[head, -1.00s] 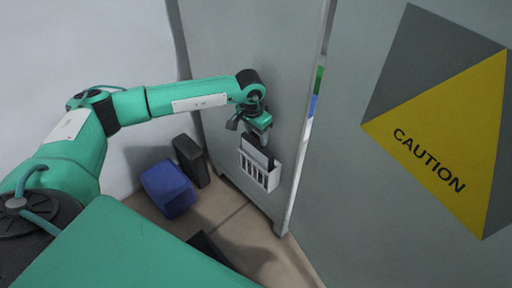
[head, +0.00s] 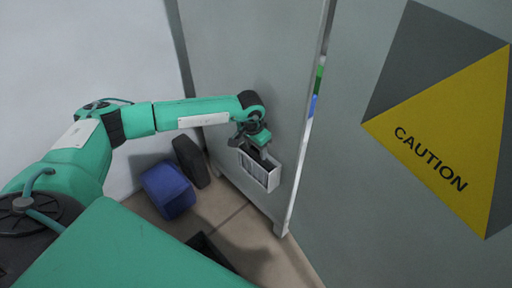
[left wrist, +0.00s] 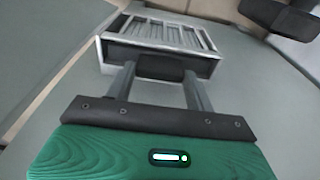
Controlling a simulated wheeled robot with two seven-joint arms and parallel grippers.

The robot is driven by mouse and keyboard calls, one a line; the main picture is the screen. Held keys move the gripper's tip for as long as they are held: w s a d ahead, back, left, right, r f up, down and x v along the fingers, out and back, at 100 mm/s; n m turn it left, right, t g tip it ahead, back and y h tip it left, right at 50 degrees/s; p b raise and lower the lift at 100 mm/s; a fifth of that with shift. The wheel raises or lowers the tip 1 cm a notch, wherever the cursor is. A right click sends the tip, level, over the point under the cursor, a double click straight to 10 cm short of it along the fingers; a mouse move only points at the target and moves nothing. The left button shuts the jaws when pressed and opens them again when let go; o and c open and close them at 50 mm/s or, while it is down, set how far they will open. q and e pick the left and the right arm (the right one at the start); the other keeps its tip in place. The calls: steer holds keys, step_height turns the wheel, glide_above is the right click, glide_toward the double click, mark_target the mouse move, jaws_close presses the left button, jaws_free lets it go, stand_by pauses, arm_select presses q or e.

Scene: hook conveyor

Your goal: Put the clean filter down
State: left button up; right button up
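A white slotted holder (head: 262,176) is on the face of the grey cabinet, right of centre in the head view. It also fills the upper middle of the left wrist view (left wrist: 165,31). The clean filter, a dark flat piece (left wrist: 160,66), sits mostly down inside the holder, with its dark top edge at the opening. My left gripper (left wrist: 160,80) is just above the holder, pointing down. Its two fingers stand one on each side of the filter's dark top and appear shut on it. My right gripper is in neither view.
A blue bin (head: 168,190) and a dark box-like object (head: 191,160) stand on the floor by the white wall. Another dark object (head: 207,246) lies lower, partly hidden by my body. A grey panel with a yellow caution sign (head: 450,135) is at right.

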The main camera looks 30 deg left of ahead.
arm_select(q)
steer(key=o, duration=0.4)
steer(key=shift+c, duration=0.2)
steer(key=shift+r, duration=0.2)
step_height(320, 180, up, 12)
steer(key=s+p, duration=0.1)
steer(key=shift+s+a, duration=0.2)
steer(key=shift+a, duration=0.05)
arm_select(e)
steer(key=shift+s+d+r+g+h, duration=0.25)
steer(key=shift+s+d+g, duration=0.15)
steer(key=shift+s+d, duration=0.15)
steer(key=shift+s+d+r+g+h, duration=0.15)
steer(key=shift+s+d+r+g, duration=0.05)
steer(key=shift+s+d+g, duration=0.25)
arm_select(q)
steer(key=shift+f, duration=0.1)
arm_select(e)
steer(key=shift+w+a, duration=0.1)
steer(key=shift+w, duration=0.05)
